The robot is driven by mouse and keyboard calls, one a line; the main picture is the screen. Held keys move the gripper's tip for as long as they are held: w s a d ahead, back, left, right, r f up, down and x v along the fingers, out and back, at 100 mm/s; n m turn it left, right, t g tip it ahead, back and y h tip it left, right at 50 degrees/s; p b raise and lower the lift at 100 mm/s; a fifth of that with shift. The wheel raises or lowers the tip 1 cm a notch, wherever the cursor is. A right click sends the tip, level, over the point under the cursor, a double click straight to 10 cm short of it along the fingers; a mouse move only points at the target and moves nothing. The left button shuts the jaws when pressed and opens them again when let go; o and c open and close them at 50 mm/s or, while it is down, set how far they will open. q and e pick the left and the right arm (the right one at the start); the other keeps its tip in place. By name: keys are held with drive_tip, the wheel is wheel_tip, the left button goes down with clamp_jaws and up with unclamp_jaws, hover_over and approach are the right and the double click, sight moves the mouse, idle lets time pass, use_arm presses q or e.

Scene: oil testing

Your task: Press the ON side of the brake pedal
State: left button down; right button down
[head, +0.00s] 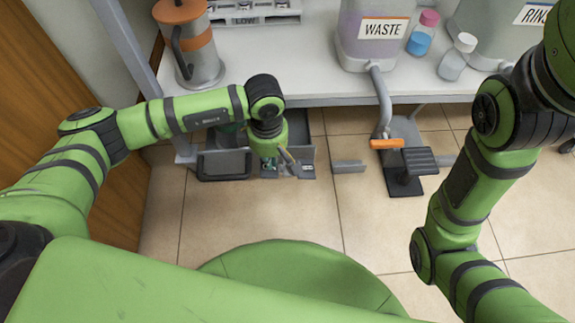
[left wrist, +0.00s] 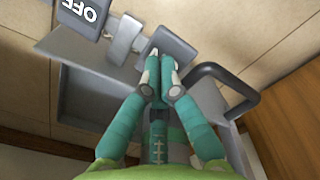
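The brake pedal (left wrist: 126,38) is a grey rocker with two dark pads in the left wrist view. The pad marked OFF (left wrist: 82,12) is at top left. The opposite pad (left wrist: 176,44) is at my left gripper (left wrist: 161,85), whose teal fingers are together, with nothing seen between them. The tips overlap this pad and hide any label; I cannot tell whether they touch it. In the head view my left gripper (head: 284,163) points down beside the pedal (head: 307,170) below the bench. My right gripper is out of view; only its arm shows.
A grey open box with a black handle (head: 224,166) adjoins the pedal. A stand with a black ridged step (head: 407,161) and orange bar (head: 386,143) is to its right. The white bench (head: 300,75) overhangs behind, holding a WASTE container (head: 373,35). Tiled floor is clear in front.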

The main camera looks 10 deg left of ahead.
use_arm(q)
drive_tip(key=shift+f+b, duration=0.65)
drive_tip(key=shift+f, duration=0.2)
drive_tip(key=shift+r, duration=0.15)
drive_tip(key=shift+r+p, duration=2.75)
drive_tip(key=shift+r, duration=0.65)
